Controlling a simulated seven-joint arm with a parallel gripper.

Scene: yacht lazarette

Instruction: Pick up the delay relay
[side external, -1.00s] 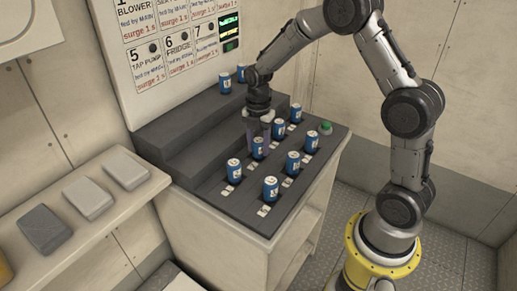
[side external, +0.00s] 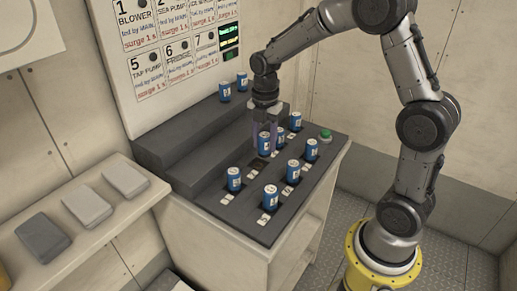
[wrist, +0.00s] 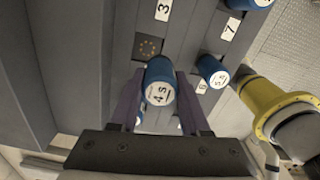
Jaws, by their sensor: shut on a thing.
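Several blue cylinders with white printed tops stand in numbered sockets on the dark stepped bench (side external: 190,170). My gripper (side external: 265,140) is shut on one of them, the delay relay (side external: 265,145), whose top looks marked "4 s" in the wrist view (wrist: 159,82). The purple-grey fingers (wrist: 157,100) lie on both sides of it. It is raised above the bench, with an empty dark socket (wrist: 148,47) showing beside the label 3 (wrist: 163,9).
Another blue cylinder (wrist: 212,70) stands close to the right of the held one. Two cylinders (side external: 225,92) stand on the upper step. A green button (side external: 325,136) is at the bench's right end. A wall panel (side external: 180,50) with cards and a screen rises behind.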

